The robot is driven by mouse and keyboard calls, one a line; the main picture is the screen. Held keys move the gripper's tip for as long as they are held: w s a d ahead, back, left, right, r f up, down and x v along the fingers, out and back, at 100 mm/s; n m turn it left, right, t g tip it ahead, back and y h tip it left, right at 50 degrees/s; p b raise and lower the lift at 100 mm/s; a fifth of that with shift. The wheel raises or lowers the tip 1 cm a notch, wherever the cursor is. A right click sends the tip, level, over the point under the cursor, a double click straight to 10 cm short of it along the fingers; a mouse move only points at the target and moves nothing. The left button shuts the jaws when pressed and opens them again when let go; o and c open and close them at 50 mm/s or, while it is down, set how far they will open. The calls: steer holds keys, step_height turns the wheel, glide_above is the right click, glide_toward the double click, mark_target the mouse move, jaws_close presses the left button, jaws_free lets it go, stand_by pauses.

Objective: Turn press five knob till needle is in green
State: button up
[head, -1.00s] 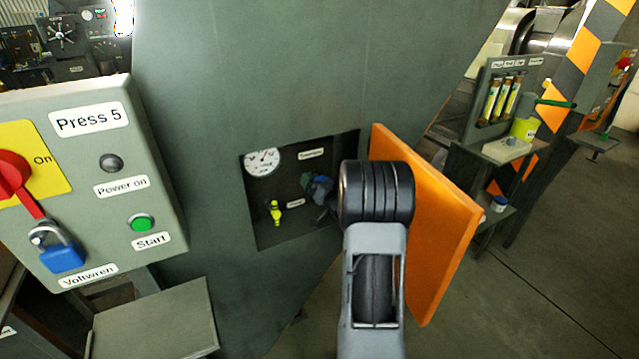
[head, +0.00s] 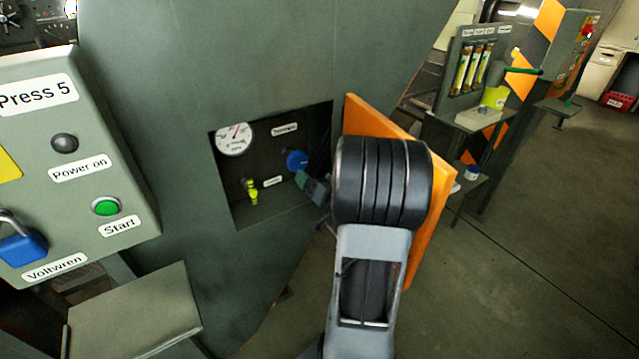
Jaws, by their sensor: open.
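The press five recess holds a round white gauge (head: 234,139) at its upper left. Its thin needle seems to point up and slightly right; I cannot make out a green zone. A blue round knob (head: 297,160) sits to the right in the recess and is plainly visible. My gripper (head: 308,181) is just below and right of the knob, open, with nothing seen between its fingers. It is small and partly hidden by my arm, and I cannot tell whether it touches the knob.
An orange door (head: 425,240) stands open at the recess's right side, behind my arm. A yellow valve (head: 252,191) sits below the gauge. The Press 5 control box (head: 75,150) is on the left, above a grey shelf (head: 135,310). Open floor lies to the right.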

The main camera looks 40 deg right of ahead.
mark_target(300, 165)
steer(key=shift+s+a, duration=0.15)
steer(key=shift+s, duration=0.6)
stand_by(0.4)
steer(key=w+n, duration=0.1)
steer(key=w, duration=0.3)
steer(key=w+d+n, duration=0.1)
steer(key=w+n, duration=0.1)
steer(key=w, duration=0.2)
steer(key=w+n, duration=0.2)
steer(key=w, duration=0.2)
steer(key=shift+d+f, duration=0.25)
steer(key=shift+f, duration=0.1)
steer(key=c, duration=0.9)
